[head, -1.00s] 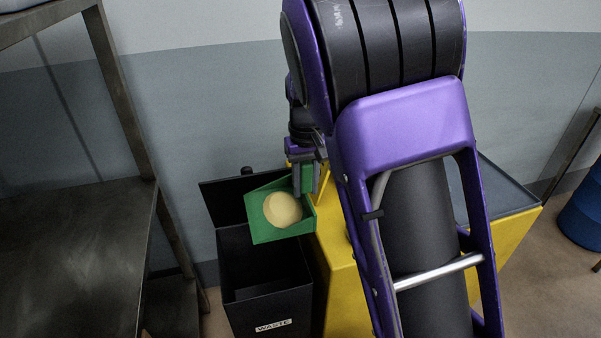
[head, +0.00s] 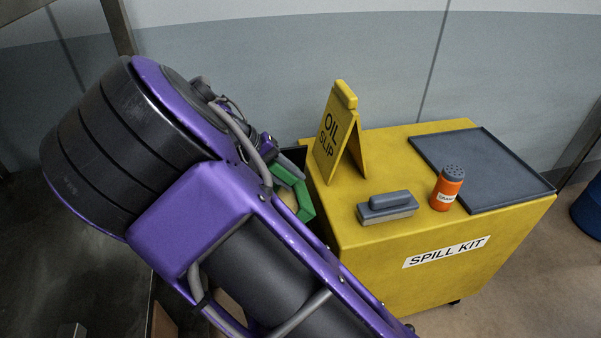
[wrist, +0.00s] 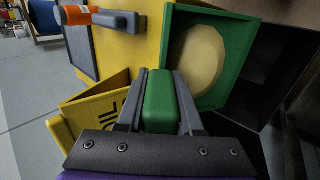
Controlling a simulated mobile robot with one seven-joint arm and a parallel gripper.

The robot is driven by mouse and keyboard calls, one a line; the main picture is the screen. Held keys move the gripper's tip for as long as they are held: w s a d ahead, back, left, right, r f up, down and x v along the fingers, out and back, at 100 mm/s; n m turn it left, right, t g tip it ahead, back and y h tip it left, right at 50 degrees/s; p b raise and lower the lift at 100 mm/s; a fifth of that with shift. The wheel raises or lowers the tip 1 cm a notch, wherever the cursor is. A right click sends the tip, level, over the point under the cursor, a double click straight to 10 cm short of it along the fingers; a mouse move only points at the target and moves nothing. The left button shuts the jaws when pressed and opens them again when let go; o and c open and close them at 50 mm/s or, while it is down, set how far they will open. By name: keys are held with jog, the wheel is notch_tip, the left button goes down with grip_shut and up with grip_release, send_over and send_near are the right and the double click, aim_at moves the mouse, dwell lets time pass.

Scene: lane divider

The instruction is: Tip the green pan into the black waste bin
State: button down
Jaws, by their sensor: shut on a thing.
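The green pan (wrist: 217,98) is a square, shallow tray with a rounded cream-coloured heap (wrist: 199,58) still in it. My gripper (wrist: 160,78) is shut on the pan's green handle (wrist: 160,105), one grey finger on each side. In the head view, part of the pan (head: 304,203) and a little of the heap show beside the yellow cart; my arm hides the rest and most of the gripper. The black waste bin (wrist: 247,95) is dark behind the pan in the wrist view. In the head view my arm covers nearly all of the bin.
The yellow spill kit cart (head: 350,270) stands right beside the pan. On it are an oil slip sign (head: 333,135), a grey-handled brush (head: 387,207), an orange shaker (head: 447,188) and a dark tray (head: 485,165). A blue drum (head: 588,212) is at the far right.

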jog(key=shift+s+a+f+h, duration=0.2)
jog(key=shift+a+f+h, duration=0.35)
jog(key=shift+a+h, duration=0.3)
jog(key=a+f+h, duration=0.1)
jog(key=a+f+b, duration=0.1)
jog(key=a+f+t+h, duration=0.1)
jog(key=shift+s+f+h, duration=0.3)
jog(key=shift+s+h, duration=0.05)
jog(key=shift+s+a+f+t+h+b, duration=0.2)
jog(key=shift+a+f+t+h+b, duration=0.1)
jog(key=shift+a+f+h, duration=0.35)
jog(key=shift+r, duration=0.1)
jog(key=shift+r+y+p, duration=0.7)
jog(key=shift+y+p, duration=0.15)
jog(key=shift+p, duration=0.2)
jog(key=g+y+p, duration=0.1)
jog(key=y, duration=0.1)
jog(key=r+y+p, duration=0.1)
jog(key=y, duration=0.1)
jog(key=shift+r+g, duration=0.1)
jog(key=shift+g, duration=0.3)
notch_tip(320, 180, up, 2)
jog(key=g+y, duration=0.1)
jog(key=y, duration=0.2)
jog(key=y+b, duration=0.1)
jog(key=y, duration=0.3)
jog(key=shift+r+g+y, duration=0.15)
jog(key=shift+g+y, duration=0.15)
jog(key=shift+g, duration=0.1)
